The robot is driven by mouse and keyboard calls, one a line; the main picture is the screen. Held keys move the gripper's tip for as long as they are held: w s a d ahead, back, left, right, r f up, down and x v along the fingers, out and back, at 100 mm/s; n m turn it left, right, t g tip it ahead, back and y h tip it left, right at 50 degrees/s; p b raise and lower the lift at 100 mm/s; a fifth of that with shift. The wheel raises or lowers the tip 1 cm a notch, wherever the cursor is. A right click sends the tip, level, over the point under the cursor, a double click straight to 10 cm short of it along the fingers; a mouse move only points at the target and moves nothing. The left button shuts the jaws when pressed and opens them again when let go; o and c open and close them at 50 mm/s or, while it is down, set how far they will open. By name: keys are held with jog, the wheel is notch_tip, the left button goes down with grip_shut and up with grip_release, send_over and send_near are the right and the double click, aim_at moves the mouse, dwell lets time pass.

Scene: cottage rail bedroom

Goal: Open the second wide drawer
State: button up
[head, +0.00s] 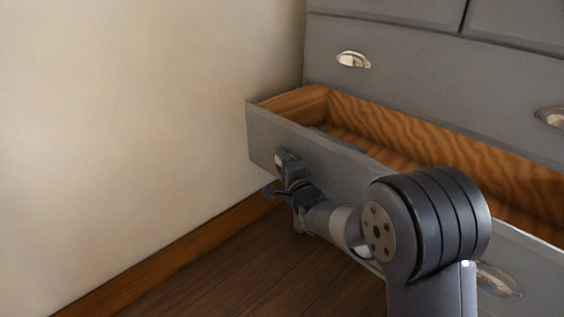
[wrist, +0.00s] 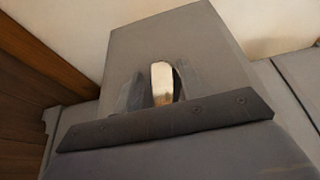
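The second wide drawer (head: 262,137) of the grey dresser stands pulled well out, below a shut wide drawer. Its bare orange-brown wood inside shows in the head view. My gripper (head: 283,162) is at the left part of its front, at the metal cup handle. In the wrist view the pale handle (wrist: 162,78) lies between the two fingers of my gripper (wrist: 161,90), which look closed on it. The exact contact is small and hard to see.
The shut wide drawer above (head: 430,75) has two cup handles. Another handle (head: 498,281) shows at lower right. A cream wall (head: 150,120) with a wooden skirting board (head: 170,262) stands close on the left. The wooden floor (head: 250,285) in front is clear.

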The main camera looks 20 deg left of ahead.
jog(key=shift+o, duration=0.6)
jog(key=shift+f, duration=0.15)
jog(key=shift+r, duration=0.25)
jog(key=p+v, duration=0.2)
jog(key=v, duration=0.8)
jog(key=shift+s+d, duration=0.25)
jog(key=b+x, duration=0.1)
jog(key=x, duration=1)
jog(key=shift+b, duration=0.4)
